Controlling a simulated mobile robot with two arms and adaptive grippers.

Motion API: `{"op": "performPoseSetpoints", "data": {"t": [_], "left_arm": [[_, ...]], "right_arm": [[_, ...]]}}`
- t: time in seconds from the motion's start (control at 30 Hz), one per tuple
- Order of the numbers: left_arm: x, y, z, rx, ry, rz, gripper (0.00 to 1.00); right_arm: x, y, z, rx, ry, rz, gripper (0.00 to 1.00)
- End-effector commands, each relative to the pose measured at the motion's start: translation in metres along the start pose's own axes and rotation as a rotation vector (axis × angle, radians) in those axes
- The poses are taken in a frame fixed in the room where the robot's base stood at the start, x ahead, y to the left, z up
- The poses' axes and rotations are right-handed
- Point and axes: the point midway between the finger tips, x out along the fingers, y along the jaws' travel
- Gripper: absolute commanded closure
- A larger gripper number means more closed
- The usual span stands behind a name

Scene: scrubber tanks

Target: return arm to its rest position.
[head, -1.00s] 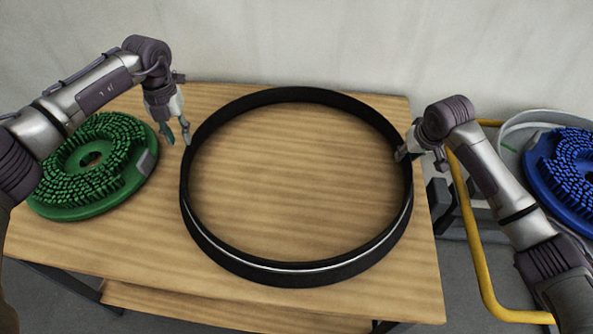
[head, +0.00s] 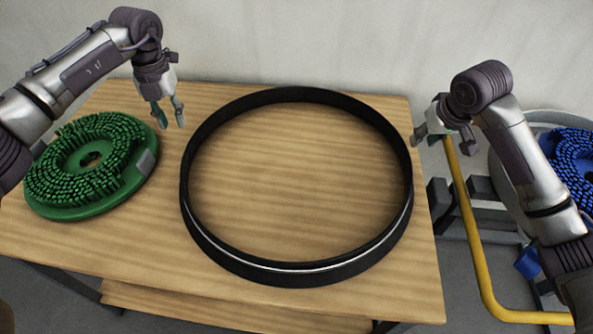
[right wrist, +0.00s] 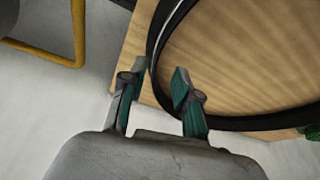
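My left gripper (head: 168,114) is open and empty. It is over the back left of the wooden table, between the green brush disc and the black ring, apart from both in the picture. My right gripper (head: 417,137) is just past the table's back right corner, outside the ring. In the right wrist view its two fingers (right wrist: 154,88) are spread apart with nothing between them. The black ring (head: 298,270) lies on the table; its edge also shows beyond the fingers in the right wrist view (right wrist: 158,38).
The green brush disc (head: 90,175) lies at the left of the wooden table (head: 400,300). To the right are a yellow rail (head: 470,225) and a blue brush disc (head: 575,158), partly behind my right arm. A pale wall (head: 300,40) stands behind the table.

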Motion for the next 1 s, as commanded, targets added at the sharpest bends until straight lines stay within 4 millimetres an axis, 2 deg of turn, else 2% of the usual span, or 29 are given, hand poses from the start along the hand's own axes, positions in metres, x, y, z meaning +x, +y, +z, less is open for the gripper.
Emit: {"op": "performPoseSetpoints", "data": {"t": [0.2, 0.7, 0.77, 1.0], "left_arm": [[0.0, 0.0, 0.0, 0.0, 0.0, 0.0, 0.69], [-0.001, 0.0, 0.0, 0.0, 0.0, 0.0, 0.69], [-0.005, 0.0, 0.0, 0.0, 0.0, 0.0, 0.69], [-0.05, 0.0, 0.0, 0.0, 0.0, 0.0, 0.69]], "right_arm": [[-0.016, 0.0, 0.0, -0.001, 0.001, 0.0, 0.69], [-0.017, 0.0, 0.0, -0.001, 0.0, 0.001, 0.69], [-0.021, 0.0, -0.002, -0.001, 0.0, 0.001, 0.69], [-0.063, 0.0, -0.019, -0.001, 0.0, 0.0, 0.69]]}}
